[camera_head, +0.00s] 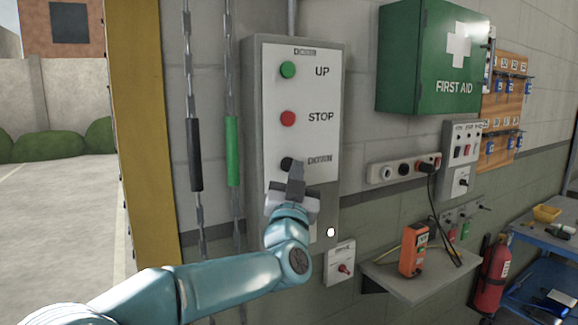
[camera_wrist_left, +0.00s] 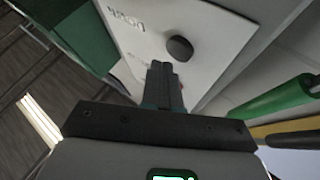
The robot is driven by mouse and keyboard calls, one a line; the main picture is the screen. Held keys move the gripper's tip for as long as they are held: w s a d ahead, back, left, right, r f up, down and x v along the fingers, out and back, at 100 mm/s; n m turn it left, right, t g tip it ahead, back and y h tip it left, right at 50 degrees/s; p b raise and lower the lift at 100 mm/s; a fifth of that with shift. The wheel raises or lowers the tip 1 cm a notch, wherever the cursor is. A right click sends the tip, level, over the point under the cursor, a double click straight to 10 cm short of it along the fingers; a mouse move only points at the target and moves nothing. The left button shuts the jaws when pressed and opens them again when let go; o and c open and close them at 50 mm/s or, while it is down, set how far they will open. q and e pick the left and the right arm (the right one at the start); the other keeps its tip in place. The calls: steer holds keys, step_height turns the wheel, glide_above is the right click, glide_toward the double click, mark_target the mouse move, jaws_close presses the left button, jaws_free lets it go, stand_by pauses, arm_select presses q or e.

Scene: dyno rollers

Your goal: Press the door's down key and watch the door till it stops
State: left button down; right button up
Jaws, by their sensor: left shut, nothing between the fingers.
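The grey control box (camera_head: 251,130) on the wall has a white face with a green UP key (camera_head: 288,69), a red STOP key (camera_head: 288,118) and a black DOWN key (camera_head: 286,163). My left gripper (camera_head: 296,170) is shut and empty, its fingertips in front of the panel beside the DOWN key, partly over its label. In the left wrist view, the black key (camera_wrist_left: 180,48) stands just beyond the shut fingertips (camera_wrist_left: 163,68); a gap shows between them. At left the doorway is open to a yard; no door panel shows in it. My right gripper is out of view.
Chains with a black grip (camera_head: 195,155) and a green grip (camera_head: 232,150) hang left of the box, near a yellow post (camera_head: 148,120). A first aid cabinet (camera_head: 430,60), sockets (camera_head: 390,172) and a small shelf (camera_head: 400,278) are at right.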

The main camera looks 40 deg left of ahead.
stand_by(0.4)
arm_select(q)
steer(key=shift+w+a, duration=0.15)
steer(key=shift+a, duration=0.25)
